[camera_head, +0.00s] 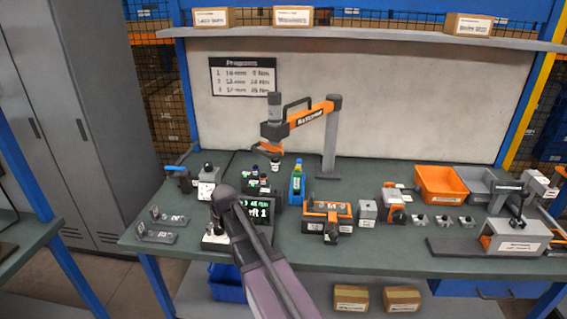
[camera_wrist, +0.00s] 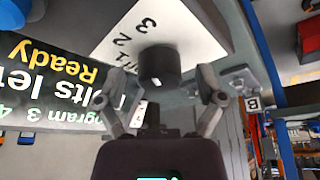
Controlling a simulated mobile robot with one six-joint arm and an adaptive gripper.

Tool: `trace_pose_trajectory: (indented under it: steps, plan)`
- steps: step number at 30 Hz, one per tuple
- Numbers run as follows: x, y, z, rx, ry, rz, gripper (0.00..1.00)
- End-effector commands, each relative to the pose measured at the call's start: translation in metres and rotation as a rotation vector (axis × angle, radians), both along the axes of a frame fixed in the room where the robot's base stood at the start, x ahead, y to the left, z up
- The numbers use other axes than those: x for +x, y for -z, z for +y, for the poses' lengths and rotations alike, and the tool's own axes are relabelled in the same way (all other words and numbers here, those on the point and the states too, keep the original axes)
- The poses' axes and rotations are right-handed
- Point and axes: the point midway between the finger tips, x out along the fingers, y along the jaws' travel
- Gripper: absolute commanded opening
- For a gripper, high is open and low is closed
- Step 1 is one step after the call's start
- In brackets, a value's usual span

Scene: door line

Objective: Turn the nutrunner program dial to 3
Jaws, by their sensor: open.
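The program dial is a black round knob (camera_wrist: 159,66) on a white plate (camera_wrist: 185,25) printed with 1, 2 and 3. A small pale mark shows on the knob's near edge; I cannot tell which number it faces. My gripper (camera_wrist: 157,80) is open, with one finger on each side of the knob; I cannot tell whether either touches it. In the head view my gripper (camera_head: 217,212) is over the left part of the bench, and my arm hides part of the display (camera_head: 262,212). In the wrist view the display (camera_wrist: 50,85) shows "Ready" and part of a program line.
A programs chart (camera_head: 243,77) hangs on the back panel. Small brackets (camera_head: 160,235) lie at the left.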

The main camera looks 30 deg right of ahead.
Motion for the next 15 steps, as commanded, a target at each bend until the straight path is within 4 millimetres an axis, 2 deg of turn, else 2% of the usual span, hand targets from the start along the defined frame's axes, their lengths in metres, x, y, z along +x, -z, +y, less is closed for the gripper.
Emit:
trace_pose_trajectory:
  steps: [15]
  plan:
    - [0.0011, 0.0000, -0.0009, 0.000, -0.297, 0.000, 0.88]
